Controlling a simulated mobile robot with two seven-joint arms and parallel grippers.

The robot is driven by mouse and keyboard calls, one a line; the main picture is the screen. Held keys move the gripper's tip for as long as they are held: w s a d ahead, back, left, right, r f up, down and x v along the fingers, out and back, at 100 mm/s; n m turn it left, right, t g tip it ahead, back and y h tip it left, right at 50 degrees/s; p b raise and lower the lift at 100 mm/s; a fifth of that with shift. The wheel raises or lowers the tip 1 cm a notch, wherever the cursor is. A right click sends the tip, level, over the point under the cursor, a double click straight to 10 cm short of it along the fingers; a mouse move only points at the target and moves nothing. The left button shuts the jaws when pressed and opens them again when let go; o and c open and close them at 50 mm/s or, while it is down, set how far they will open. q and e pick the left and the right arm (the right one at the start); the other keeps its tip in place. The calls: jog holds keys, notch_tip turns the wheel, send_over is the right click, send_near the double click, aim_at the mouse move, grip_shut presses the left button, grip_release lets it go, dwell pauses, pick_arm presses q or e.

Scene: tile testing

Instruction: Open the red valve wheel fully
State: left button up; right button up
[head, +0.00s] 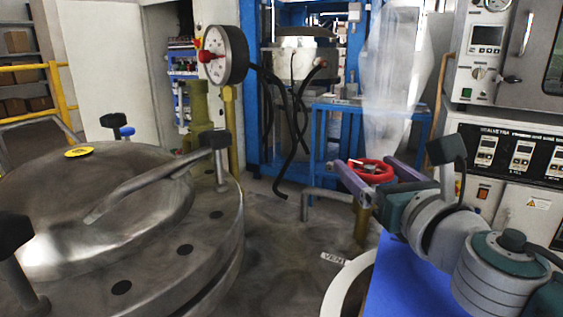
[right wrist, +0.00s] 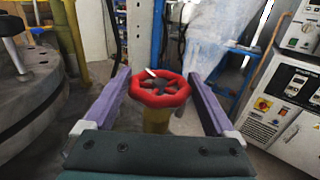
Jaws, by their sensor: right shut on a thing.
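The red valve wheel (head: 374,179) lies roughly flat on a yellowish upright pipe (head: 362,224), right of centre in the head view. It also shows in the middle of the right wrist view (right wrist: 160,101), with a thin white pointer at its far left rim. My right gripper (head: 362,165) has its two purple fingers on opposite sides of the wheel and is shut on its rim. In the right wrist view the fingers (right wrist: 158,74) reach along both sides of it. The exact contact spots are hard to see. My left gripper is not in view.
A large round metal vessel (head: 205,245) with handles fills the left. A pressure gauge (head: 223,55) stands behind it. A blue frame (head: 262,100) with black hoses is at the back. Instrument cabinets (head: 500,130) stand at the right, close to my right arm.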

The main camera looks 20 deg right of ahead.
jog(key=shift+f+n+y+b, duration=0.15)
jog(key=shift+n+y+b, duration=0.2)
jog(key=shift+n+y, duration=0.4)
jog(key=n+y+b, duration=0.2)
jog(key=y+b, duration=0.2)
jog(key=n+g+y+b, duration=0.1)
jog(key=n+y+b, duration=0.2)
jog(key=y+b, duration=0.2)
jog(key=shift+d+b, duration=0.15)
jog(key=shift+b, duration=0.15)
jog(key=shift+r+n+g+y+b, duration=0.2)
jog(key=shift+n+g+y+b, duration=0.1)
jog(key=shift+n+y+b, duration=0.3)
jog(key=o, duration=1)
jog(key=shift+o, duration=0.2)
jog(key=shift+s+d, duration=0.1)
jog(key=shift+s, duration=0.15)
jog(key=v, duration=0.9)
jog(key=shift+s+p, duration=0.2)
jog(key=shift+p, duration=0.2)
